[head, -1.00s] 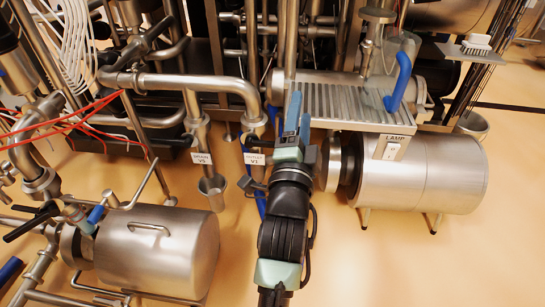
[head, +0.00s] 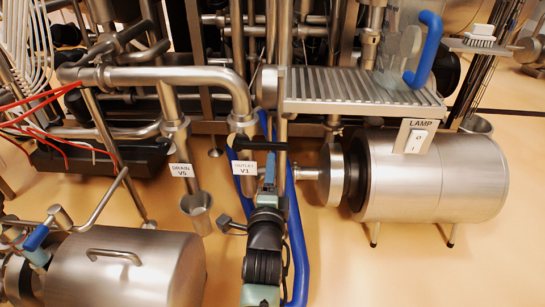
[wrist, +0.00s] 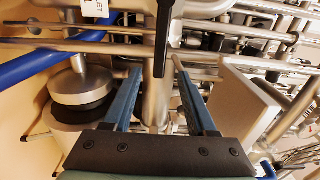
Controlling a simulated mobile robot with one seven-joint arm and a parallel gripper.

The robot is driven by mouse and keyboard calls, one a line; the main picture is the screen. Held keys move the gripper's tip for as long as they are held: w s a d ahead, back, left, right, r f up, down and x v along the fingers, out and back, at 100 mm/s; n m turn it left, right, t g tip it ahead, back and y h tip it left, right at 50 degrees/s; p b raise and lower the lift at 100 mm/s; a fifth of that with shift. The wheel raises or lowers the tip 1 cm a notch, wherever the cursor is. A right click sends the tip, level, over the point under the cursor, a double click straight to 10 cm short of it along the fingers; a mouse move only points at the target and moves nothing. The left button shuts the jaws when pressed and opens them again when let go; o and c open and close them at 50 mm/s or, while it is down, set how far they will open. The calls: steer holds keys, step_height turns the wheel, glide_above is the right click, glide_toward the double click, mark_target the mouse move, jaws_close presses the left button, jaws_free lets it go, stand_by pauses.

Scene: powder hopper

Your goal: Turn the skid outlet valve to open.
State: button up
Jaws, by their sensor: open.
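The outlet valve carries a white label "OUTLET V1" (head: 244,168) on its vertical pipe. A black lever handle (head: 258,146) lies crosswise on that pipe, just above the label in the head view. In the wrist view the black handle (wrist: 163,32) points away ahead of the fingers. My gripper (head: 269,168) is just below the handle in the head view, its blue fingers pointing up. In the wrist view my gripper (wrist: 157,72) is open, with nothing held and a steel pipe behind the gap. I cannot tell whether a finger touches the handle.
The "DRAIN V5" pipe (head: 181,171) stands to the left, with a steel cup (head: 196,212) below. A blue hose (head: 297,235) runs close to my arm. A steel motor (head: 435,180) with a lamp switch (head: 418,138) is at right. Another steel cylinder (head: 130,265) is front left.

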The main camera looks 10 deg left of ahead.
mark_target(273, 149)
steer(key=w+b, duration=0.2)
steer(key=w, duration=0.1)
steer(key=w+a+b, duration=0.1)
steer(key=w+b, duration=0.1)
steer(key=w, duration=0.2)
steer(key=shift+a+f, duration=0.15)
steer(key=shift+a, duration=0.05)
steer(key=shift+w+a+b, duration=0.1)
steer(key=shift+w+b, duration=0.3)
steer(key=shift+w, duration=0.15)
jaws_close()
stand_by(0.8)
